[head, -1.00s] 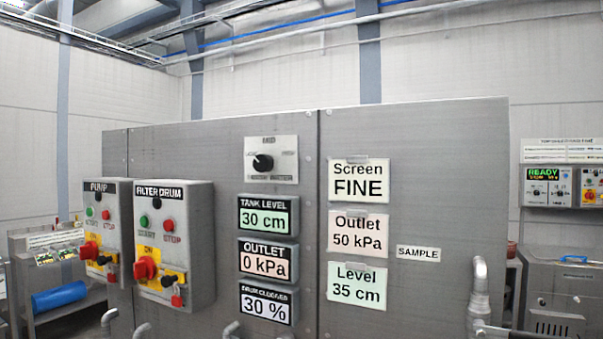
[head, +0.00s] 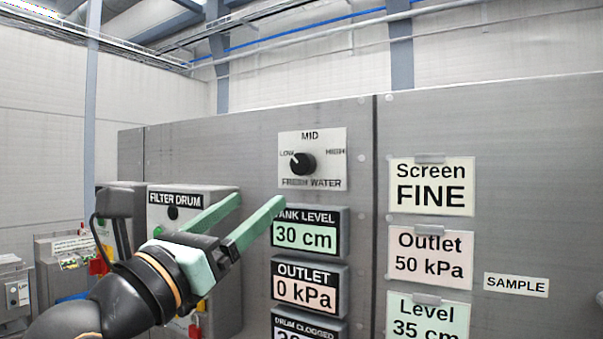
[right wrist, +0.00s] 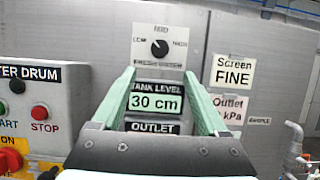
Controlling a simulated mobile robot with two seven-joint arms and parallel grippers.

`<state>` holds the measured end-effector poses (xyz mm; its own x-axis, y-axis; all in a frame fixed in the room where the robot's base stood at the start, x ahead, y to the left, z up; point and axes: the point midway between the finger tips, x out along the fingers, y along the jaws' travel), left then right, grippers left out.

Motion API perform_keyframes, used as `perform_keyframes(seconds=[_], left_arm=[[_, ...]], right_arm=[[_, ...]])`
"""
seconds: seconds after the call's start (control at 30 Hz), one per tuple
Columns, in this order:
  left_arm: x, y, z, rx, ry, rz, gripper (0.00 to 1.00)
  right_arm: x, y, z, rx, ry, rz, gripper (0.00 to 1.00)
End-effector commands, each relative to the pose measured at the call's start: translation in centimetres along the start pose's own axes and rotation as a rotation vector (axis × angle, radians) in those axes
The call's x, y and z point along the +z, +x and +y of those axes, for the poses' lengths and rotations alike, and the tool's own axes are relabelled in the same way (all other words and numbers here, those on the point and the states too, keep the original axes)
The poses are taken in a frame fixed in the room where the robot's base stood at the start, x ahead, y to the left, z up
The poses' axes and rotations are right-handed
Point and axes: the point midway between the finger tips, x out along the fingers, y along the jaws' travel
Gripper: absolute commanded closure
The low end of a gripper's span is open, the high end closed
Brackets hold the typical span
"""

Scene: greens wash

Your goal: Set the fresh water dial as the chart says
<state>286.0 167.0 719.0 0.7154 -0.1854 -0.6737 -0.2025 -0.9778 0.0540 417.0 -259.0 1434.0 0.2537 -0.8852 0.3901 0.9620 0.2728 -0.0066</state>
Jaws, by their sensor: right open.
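The fresh water dial is a black knob (head: 302,163) on a white plate (head: 331,178) marked LOW, MID and HIGH. Its white pointer points up-left, toward LOW. It also shows in the right wrist view (right wrist: 159,48). My right gripper (head: 260,202) has green fingers, open and empty, below and left of the dial in the head view. In the right wrist view its fingers (right wrist: 160,76) straddle the tank level display, with the dial just beyond them. No contact shows. No sheet titled as a chart is seen; cards read Screen FINE (head: 432,187), Outlet 50 kPa (head: 430,257) and Level 35 cm (head: 427,315). My left gripper is not in view.
Below the dial, displays read tank level 30 cm (head: 309,233) and outlet 0 kPa (head: 305,287). The filter drum box (head: 215,290) juts out at left, partly behind my arm. A SAMPLE label (head: 515,285) is at right. The panel around the dial is flat and clear.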

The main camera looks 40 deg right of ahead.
Motion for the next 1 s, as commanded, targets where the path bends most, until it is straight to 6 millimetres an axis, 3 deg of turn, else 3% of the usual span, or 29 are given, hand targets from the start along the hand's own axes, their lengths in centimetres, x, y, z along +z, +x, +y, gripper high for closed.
perform_keyframes(seconds=[0.17, 0.63, 0.8, 1.0], left_arm=[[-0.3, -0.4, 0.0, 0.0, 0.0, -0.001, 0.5], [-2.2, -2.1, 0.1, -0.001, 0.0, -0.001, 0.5], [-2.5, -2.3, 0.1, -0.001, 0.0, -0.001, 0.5], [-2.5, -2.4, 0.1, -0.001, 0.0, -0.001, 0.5]], right_arm=[[0.3, 1.5, -0.1, 0.001, 0.009, 0.01, 0.24], [0.2, 10.4, -0.2, -0.002, 0.006, 0.007, 0.24], [0.1, 12.0, -0.1, 0.001, 0.007, 0.008, 0.24], [0.0, 12.6, -0.1, 0.002, 0.007, 0.009, 0.24]])
